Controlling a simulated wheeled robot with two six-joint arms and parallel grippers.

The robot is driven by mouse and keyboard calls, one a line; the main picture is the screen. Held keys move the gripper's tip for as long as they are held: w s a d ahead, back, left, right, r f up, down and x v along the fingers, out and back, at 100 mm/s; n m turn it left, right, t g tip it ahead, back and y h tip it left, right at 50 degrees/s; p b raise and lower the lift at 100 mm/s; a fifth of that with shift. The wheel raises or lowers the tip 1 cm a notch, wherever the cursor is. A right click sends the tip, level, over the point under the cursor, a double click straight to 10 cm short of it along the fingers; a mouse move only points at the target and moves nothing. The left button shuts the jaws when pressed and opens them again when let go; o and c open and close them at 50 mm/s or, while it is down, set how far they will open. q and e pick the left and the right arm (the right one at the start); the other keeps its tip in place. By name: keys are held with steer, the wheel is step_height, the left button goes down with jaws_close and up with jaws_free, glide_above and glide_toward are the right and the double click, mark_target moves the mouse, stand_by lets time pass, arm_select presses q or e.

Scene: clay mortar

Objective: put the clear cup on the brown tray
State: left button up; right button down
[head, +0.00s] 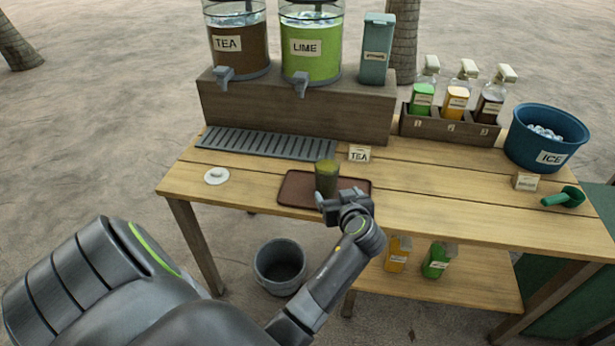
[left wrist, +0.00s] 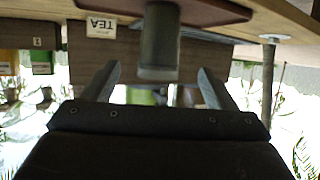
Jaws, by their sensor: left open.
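The clear cup (head: 326,177) stands upright on the brown tray (head: 295,191) and looks greenish-brown in the head view. My left gripper (head: 328,203) is at the tray's front edge, just in front of the cup. In the left wrist view, which is upside down, the cup (left wrist: 160,38) is centred just beyond the two spread fingers (left wrist: 156,82), with a gap on each side. The fingers are open and hold nothing. The tray (left wrist: 205,10) shows at the top of that view. My right gripper is out of view.
A TEA card (head: 359,153) stands behind the tray. A white lid-like disc (head: 216,175) lies to the left. A grey drip grate (head: 270,144) and drink dispensers (head: 310,48) are at the back. A blue ice bucket (head: 545,138) and green scoop (head: 565,197) are at the right.

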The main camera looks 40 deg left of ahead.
arm_select(q)
steer(key=s+d+f+m+h, duration=0.1)
steer(key=s+f+m+h, duration=0.3)
steer(key=f, duration=0.6)
steer(key=s+d+f+m+g+h, duration=0.1)
steer(key=s+f+m+h, duration=0.1)
steer(key=s+f, duration=0.6)
steer(key=s+d+f+m+h, duration=0.1)
steer(key=s+f+m+h, duration=0.15)
steer(key=f, duration=1.05)
steer(key=s+f+g, duration=0.2)
steer(key=s+f, duration=0.3)
steer(key=s, duration=0.5)
steer(key=s+f+g, duration=0.2)
steer(key=s+f, duration=0.3)
steer(key=s, duration=0.6)
steer(key=s+a+f+m+g+h, duration=0.1)
steer(key=s+f+g, duration=0.1)
steer(key=s+f, duration=0.4)
steer(key=s, duration=0.5)
steer(key=shift+s, duration=0.2)
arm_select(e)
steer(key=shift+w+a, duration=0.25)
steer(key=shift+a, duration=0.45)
arm_select(q)
steer(key=shift+a, duration=0.1)
